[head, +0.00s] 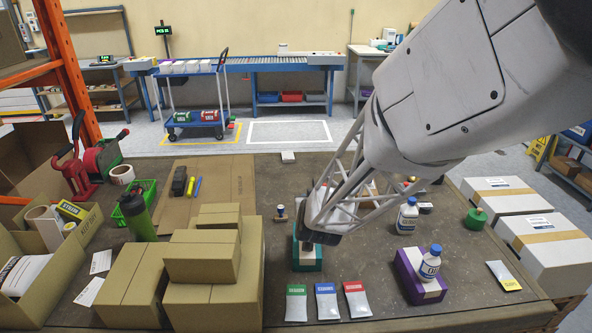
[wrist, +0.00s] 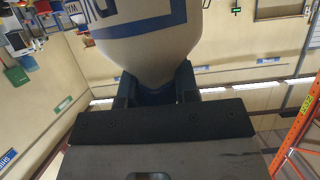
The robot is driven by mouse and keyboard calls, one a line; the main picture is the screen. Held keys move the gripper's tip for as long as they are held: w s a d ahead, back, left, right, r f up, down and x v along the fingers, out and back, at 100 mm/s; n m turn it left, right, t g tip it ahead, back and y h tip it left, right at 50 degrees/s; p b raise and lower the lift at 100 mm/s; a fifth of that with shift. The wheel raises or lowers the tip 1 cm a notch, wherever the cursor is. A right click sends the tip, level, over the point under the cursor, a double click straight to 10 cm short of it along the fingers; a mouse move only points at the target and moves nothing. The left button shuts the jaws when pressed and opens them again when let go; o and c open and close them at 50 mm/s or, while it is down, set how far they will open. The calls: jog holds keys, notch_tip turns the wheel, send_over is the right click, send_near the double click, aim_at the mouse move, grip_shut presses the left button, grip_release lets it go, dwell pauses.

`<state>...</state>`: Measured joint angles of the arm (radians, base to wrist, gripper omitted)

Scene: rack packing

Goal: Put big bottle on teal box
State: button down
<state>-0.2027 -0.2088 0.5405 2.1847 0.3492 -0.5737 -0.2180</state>
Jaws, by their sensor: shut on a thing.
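A big white bottle with a blue label (wrist: 140,45) fills the top of the wrist view. My gripper (wrist: 157,88) is shut on its narrow capped end. In the head view my gripper (head: 322,236) is above and partly in front of the teal box (head: 308,263), and my arm and gripper hide most or all of the held bottle. The teal box stands on the table left of the purple box. I cannot tell whether the bottle touches the teal box.
A white bottle with a blue cap (head: 429,266) stands on the purple box (head: 411,283). Another similar bottle (head: 407,216) stands behind. Three pouches, including a green one (head: 297,303), lie in front. Stacked cardboard boxes (head: 203,255) stand left. A stamp (head: 281,212) is behind.

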jog(key=shift+w+a+f, duration=0.1)
jog(key=shift+w+a, duration=0.05)
jog(key=shift+w, duration=0.9)
jog(key=shift+w+a+f, duration=0.1)
jog(key=shift+w+a, duration=0.05)
jog(key=shift+w, duration=0.9)
jog(key=shift+f, duration=1.85)
jog(key=c, duration=0.9)
grip_release()
jog(key=shift+o, duration=0.2)
jog(key=shift+s, duration=0.1)
jog(key=v, duration=1.2)
